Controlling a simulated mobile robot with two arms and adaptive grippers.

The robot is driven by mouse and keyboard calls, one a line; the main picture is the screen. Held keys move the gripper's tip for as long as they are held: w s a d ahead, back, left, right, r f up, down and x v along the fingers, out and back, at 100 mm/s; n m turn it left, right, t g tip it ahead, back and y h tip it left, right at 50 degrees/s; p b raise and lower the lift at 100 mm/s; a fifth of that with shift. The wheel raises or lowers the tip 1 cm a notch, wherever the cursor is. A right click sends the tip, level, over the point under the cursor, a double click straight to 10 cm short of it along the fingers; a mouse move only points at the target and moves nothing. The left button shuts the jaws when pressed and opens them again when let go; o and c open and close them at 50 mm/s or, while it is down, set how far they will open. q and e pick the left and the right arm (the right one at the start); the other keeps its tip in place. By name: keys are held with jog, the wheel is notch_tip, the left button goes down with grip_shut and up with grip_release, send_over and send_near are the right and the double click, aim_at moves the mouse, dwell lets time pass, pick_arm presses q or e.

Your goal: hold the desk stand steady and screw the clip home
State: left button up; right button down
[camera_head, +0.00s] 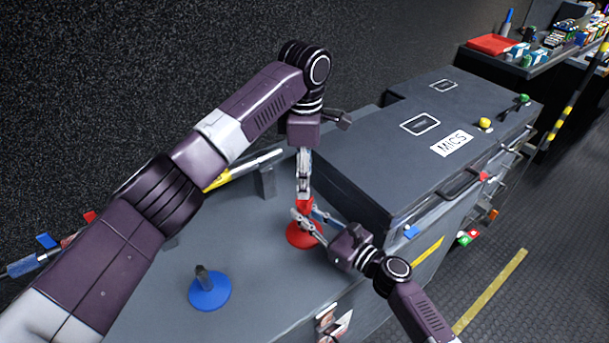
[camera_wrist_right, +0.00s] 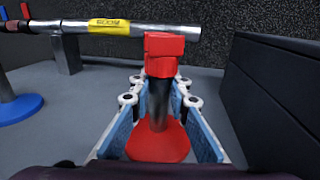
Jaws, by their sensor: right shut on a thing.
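The red desk stand (camera_head: 299,236) stands upright on the grey case top, with a round red base and a metal post (camera_wrist_right: 158,105). The red clip (camera_wrist_right: 163,50) sits on top of the post; whether it is fully seated cannot be told. My right gripper (camera_head: 311,222) reaches in from the lower right, its blue-padded fingers on both sides of the post, shut on the stand. My left gripper (camera_head: 304,190) points down at the clip (camera_head: 305,205) from above in the head view. It does not show in the right wrist view, and its finger gap is unclear.
A second stand with a blue base (camera_head: 209,291) is at the front left. A metal tube with a yellow label (camera_wrist_right: 110,26) lies on supports behind. The raised dark MICS case (camera_head: 400,140) borders the right. Small coloured items lie along its side.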

aim_at(305, 203)
pick_arm(q)
jog(key=n, duration=0.3)
jog(key=shift+r+n, duration=0.1)
jog(key=shift+n, duration=0.2)
jog(key=shift+f, duration=4.05)
